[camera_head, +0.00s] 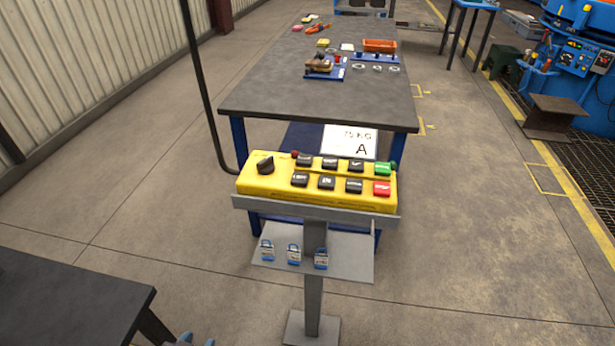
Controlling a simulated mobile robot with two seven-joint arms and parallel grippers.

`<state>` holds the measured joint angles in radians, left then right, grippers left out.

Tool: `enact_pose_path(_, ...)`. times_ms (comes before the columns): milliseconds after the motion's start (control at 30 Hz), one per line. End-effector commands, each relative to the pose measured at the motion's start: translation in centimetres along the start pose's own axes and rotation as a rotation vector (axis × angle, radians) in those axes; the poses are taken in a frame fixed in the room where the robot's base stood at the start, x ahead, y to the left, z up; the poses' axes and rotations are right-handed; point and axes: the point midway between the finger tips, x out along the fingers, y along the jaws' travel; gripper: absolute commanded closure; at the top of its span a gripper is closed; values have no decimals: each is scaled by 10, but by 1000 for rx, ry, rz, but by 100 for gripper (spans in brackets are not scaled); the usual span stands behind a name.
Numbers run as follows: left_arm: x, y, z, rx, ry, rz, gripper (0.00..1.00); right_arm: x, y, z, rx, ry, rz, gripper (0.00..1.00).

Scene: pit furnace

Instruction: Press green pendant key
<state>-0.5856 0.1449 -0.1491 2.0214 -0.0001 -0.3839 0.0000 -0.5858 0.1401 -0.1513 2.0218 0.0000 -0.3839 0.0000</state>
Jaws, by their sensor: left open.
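The yellow pendant (268,188) rests tilted on a grey stand in the middle of the view. Its green key (383,168) is at the right end of the upper key row, just above a red key (382,189). Several black keys and a black rotary knob (265,165) fill the rest of the face. Only the tips of my left gripper (197,340) show at the bottom edge, left of the stand's foot. They are apart, with nothing seen between them, and well away from the pendant. My right gripper is out of view.
A shelf (350,268) with several blue padlocks is below the pendant. A long dark workbench (290,95) stands behind it, with tools on top. A dark table (60,305) is at bottom left. A black cable (200,75) rises left of the pendant.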

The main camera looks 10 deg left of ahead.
Motion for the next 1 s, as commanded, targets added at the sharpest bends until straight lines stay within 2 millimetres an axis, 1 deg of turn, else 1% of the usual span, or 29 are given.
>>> enact_pose_path(233, 0, 0, 0, 0, 0, 1, 57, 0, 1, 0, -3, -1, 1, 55)
enact_pose_path(267, 0, 1, 0, 0, 0, 1, 57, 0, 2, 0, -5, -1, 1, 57)
enact_pose_path(500, 0, 1, 0, -1, 0, 2, 57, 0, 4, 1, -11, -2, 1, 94)
enact_pose_path(533, 0, 1, 0, -1, 0, 1, 57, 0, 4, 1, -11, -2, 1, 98)
enact_pose_path(567, 0, 1, 0, -1, 0, 1, 57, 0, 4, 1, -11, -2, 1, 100)
enact_pose_path(1000, 0, 1, 0, -1, 0, 1, 57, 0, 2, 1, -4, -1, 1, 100)
